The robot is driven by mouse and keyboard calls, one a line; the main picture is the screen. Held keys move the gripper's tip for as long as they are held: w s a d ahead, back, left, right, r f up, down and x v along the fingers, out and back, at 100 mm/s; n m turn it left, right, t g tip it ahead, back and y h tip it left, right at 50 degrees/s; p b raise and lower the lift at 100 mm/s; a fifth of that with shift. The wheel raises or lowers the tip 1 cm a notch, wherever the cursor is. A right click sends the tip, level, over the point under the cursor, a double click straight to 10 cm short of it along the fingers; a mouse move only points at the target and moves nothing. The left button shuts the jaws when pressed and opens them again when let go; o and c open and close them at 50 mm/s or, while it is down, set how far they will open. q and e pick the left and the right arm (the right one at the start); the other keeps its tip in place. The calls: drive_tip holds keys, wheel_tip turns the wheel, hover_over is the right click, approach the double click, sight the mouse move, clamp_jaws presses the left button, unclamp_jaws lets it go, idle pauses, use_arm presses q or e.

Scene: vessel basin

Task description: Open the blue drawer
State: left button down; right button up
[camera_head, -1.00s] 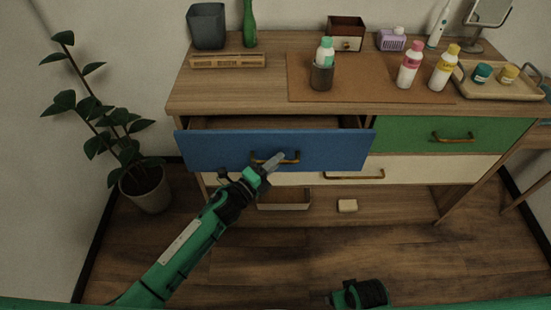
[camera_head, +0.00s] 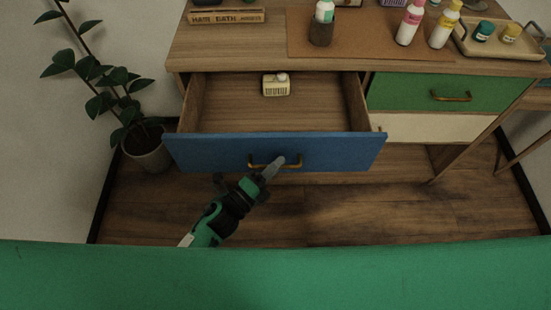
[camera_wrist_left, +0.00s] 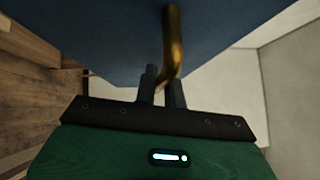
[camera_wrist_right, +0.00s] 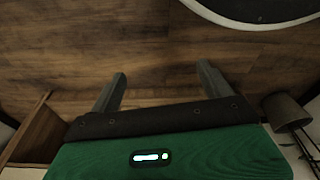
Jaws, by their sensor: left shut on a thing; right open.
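The blue drawer (camera_head: 215,152) is pulled far out of the wooden dresser in the head view, and its inside shows. A small cream box-like item (camera_head: 276,85) lies in it toward the back. My left gripper (camera_head: 277,164) is shut on the brass handle (camera_head: 291,164) on the drawer front. The left wrist view shows the handle (camera_wrist_left: 173,40) between the left fingers (camera_wrist_left: 161,90), under the blue front (camera_wrist_left: 90,35). My right gripper (camera_wrist_right: 162,85) is open and empty over the wood floor in the right wrist view. It is not seen in the head view.
The green drawer (camera_head: 415,92) and the cream drawer (camera_head: 425,127) beside it are shut. Bottles (camera_head: 410,25), a cup (camera_head: 321,32) and a tray (camera_head: 505,45) stand on the dresser top. A potted plant (camera_head: 147,148) stands at the left. Floor in front is clear.

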use_arm(q)
drive_tip(key=c, duration=1.5)
unclamp_jaws()
drive_tip(key=b+v, duration=0.2)
drive_tip(key=v, duration=1.1)
drive_tip(key=shift+s+a+f, duration=0.15)
drive_tip(key=shift+s+a, duration=0.1)
drive_tip(key=shift+s, duration=0.1)
use_arm(e)
drive_tip(key=r, duration=0.3)
drive_tip(key=w+r, duration=0.1)
drive_tip(key=r, duration=0.1)
drive_tip(key=shift+a+r, duration=0.1)
drive_tip(key=shift+a, duration=0.15)
use_arm(q)
drive_tip(key=shift+w, duration=0.1)
use_arm(e)
drive_tip(key=shift+w, duration=0.1)
